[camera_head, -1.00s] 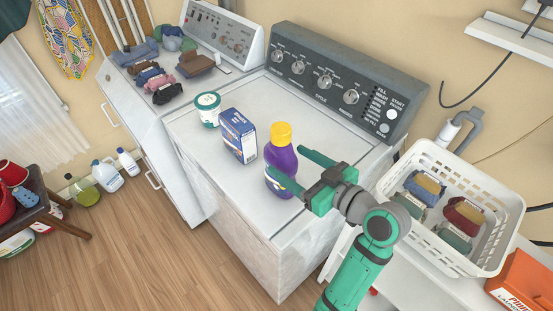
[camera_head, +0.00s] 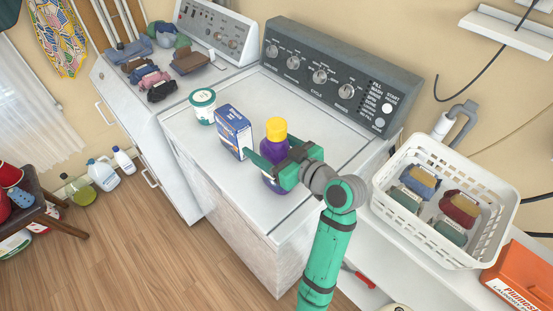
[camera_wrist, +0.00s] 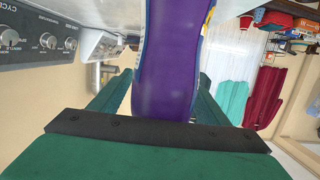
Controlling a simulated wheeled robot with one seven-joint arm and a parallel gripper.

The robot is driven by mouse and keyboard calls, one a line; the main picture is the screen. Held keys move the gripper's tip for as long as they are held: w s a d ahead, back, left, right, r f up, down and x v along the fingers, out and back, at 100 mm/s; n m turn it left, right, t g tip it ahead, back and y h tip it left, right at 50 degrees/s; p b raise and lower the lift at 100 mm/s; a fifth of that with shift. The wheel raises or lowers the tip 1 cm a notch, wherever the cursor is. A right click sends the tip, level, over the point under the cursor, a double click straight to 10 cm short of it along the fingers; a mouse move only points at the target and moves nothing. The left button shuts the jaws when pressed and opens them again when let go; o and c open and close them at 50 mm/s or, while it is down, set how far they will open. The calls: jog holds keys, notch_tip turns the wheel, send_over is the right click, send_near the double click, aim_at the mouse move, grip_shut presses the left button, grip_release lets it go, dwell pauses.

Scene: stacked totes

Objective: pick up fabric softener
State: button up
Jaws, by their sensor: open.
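The fabric softener, a purple bottle with a yellow cap (camera_head: 276,129), stands upright on the white washer top near its front right. My gripper (camera_head: 278,168) is level with the bottle's body, with its green fingers on either side of it. In the wrist view the purple bottle (camera_wrist: 168,65) fills the middle, between the two open fingers (camera_wrist: 163,95). A small gap shows at the left finger; the right finger is very close to the bottle, and I cannot tell if it touches. Part of the bottle is hidden behind my gripper in the head view.
A blue and white box (camera_head: 233,132) stands just left of the bottle, with a white and green tub (camera_head: 203,106) beyond it. The washer's control panel (camera_head: 335,77) rises behind. A white basket (camera_head: 388,207) of folded cloths is at right. The washer top (camera_head: 285,105) behind is clear.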

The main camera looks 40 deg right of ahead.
grip_shut()
jog(key=shift+s, duration=0.1)
jog(key=shift+r, duration=0.1)
